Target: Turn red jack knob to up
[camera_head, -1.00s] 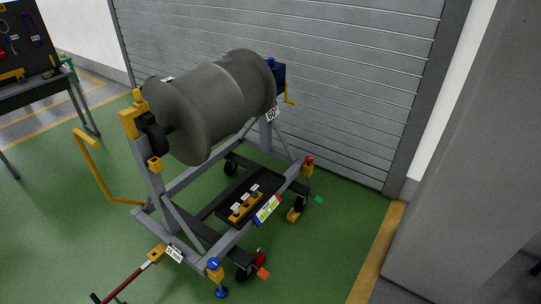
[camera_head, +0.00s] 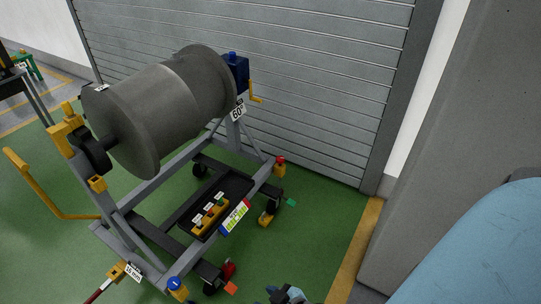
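The red jack knob (camera_head: 280,160) tops a yellow jack at the far right corner of the grey engine stand (camera_head: 148,265). A small dark and blue-grey piece at the bottom edge looks like the top of my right gripper (camera_head: 287,294). It is well below and apart from the red knob, and its fingers cannot be made out. My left gripper is not in view.
A grey drum-shaped engine (camera_head: 165,105) lies on the stand, with a blue box and yellow crank (camera_head: 255,98) at its right end. Black castors stand under the frame. Green floor (camera_head: 320,215) right of the stand is clear. A grey pillar (camera_head: 460,130) rises at right.

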